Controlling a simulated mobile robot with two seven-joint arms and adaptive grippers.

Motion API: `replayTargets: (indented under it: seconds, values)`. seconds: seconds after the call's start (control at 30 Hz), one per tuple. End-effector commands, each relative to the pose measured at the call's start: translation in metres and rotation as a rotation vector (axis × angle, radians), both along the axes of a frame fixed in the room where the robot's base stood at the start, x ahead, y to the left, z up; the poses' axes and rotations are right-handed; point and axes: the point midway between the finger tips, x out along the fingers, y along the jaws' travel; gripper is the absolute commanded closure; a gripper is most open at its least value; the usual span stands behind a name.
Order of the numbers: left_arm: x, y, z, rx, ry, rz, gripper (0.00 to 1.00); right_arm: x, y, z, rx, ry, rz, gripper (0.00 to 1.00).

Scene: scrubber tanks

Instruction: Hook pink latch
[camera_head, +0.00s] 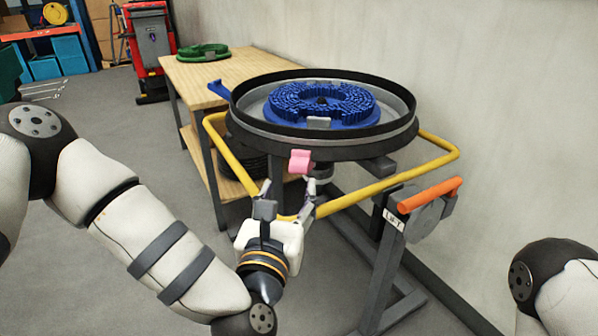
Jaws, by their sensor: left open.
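The pink latch (300,161) is a small block on the near side of the round black-rimmed scrubber deck (400,135), just below its rim. My left gripper (287,196) is open, pointing up and away from me. Its fingertips are a little below the latch in the picture, with the latch above and slightly to the right. I see no contact with the latch, though the depth gap is hard to judge. My right arm (560,285) shows only in part at the lower right, and its gripper is out of the picture.
A yellow rail (385,184) rings the deck and passes close to my left gripper. A blue round brush (320,103) lies in the deck. An orange-handled lift lever (430,194) stands right. A wooden table (235,68) with a green brush (203,52) is behind.

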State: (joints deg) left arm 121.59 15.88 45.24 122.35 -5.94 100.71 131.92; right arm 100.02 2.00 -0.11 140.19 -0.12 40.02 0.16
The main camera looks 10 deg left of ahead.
Motion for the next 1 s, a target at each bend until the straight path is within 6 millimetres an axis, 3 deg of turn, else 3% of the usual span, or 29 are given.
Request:
replayTargets:
  seconds: [0.2,0.4,0.57,0.8,1.0]
  values:
    - [0.054,-0.004,0.001,0.007,-0.003,-0.001,0.48,0.000,0.000,0.000,0.000,0.001,0.000,0.65]
    - [0.095,-0.007,-0.001,0.008,0.001,-0.002,0.48,-0.002,0.000,-0.003,-0.001,0.008,0.000,0.65]
    - [0.108,-0.008,-0.001,0.008,0.004,-0.003,0.48,-0.003,0.000,-0.003,-0.001,0.010,0.000,0.65]
    - [0.109,-0.008,-0.001,0.008,0.004,-0.004,0.48,-0.003,0.000,-0.003,-0.001,0.010,0.000,0.65]
    - [0.109,-0.008,-0.001,0.009,0.004,-0.004,0.94,-0.003,0.000,-0.003,-0.001,0.009,0.000,0.65]
